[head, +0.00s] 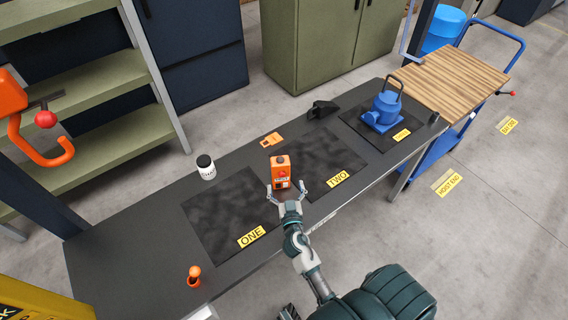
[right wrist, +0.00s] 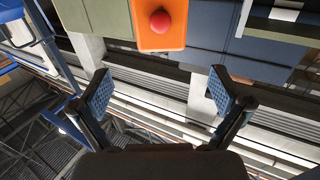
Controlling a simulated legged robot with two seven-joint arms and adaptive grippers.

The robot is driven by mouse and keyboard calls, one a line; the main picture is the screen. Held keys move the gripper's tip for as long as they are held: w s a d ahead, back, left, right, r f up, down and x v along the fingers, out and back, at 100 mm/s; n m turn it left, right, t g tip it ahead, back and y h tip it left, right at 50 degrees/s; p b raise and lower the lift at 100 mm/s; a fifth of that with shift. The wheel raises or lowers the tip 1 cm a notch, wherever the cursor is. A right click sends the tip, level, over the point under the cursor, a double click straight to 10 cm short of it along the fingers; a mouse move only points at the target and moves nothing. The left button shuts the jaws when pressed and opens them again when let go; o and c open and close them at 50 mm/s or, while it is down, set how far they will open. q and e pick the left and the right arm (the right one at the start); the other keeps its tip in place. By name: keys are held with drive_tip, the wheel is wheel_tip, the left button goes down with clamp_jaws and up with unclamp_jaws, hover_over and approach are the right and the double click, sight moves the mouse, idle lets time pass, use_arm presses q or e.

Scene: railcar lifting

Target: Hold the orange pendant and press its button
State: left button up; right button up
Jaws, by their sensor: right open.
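The orange pendant (head: 281,172) stands upright on the dark bench, between the mats labelled ONE and TWO. It carries a red button, and the upper part of the pendant (right wrist: 160,40) with the round red button (right wrist: 160,21) shows at the top of the right wrist view. My right gripper (head: 289,190) is open at the near side of the pendant. In the right wrist view, its two fingers (right wrist: 162,85) are spread wide with nothing between them. The pendant appears beyond the fingertips; whether they touch it I cannot tell.
A white jar (head: 206,167), an orange card (head: 271,140), a black block (head: 321,110) and a small orange object (head: 194,275) are on the bench. A blue jack (head: 382,111) stands at the right end. An orange hook (head: 40,150) hangs at the left.

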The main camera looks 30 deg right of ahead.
sight(282, 168)
drive_tip(key=w, duration=0.3)
drive_tip(key=w+p, duration=0.1)
drive_tip(key=w, duration=0.1)
drive_tip(key=shift+w+d+r, duration=0.25)
drive_tip(key=shift+w+r, duration=0.05)
drive_tip(key=shift+w, duration=0.05)
drive_tip(key=w+d, duration=0.2)
drive_tip(key=w+d+f, duration=0.1)
drive_tip(key=d, duration=0.1)
drive_tip(key=shift+w+d, duration=0.4)
drive_tip(key=shift+a+r, duration=0.2)
drive_tip(key=shift+a, duration=0.7)
drive_tip(key=shift+a+r, duration=0.15)
drive_tip(key=shift+a, duration=0.3)
drive_tip(key=c, duration=1.2)
drive_tip(key=shift+d, duration=0.25)
drive_tip(key=shift+c, duration=1.2)
drive_tip(key=shift+s+d+f, duration=0.1)
drive_tip(key=shift+d+f, duration=0.1)
drive_tip(key=shift+d, duration=0.4)
drive_tip(key=shift+f, duration=0.1)
drive_tip(key=shift+a, duration=0.4)
use_arm(q)
drive_tip(key=shift+s+a+r, duration=0.3)
drive_tip(key=shift+s+a, duration=0.1)
drive_tip(key=shift+s, duration=0.35)
use_arm(e)
drive_tip(key=shift+d, duration=0.1)
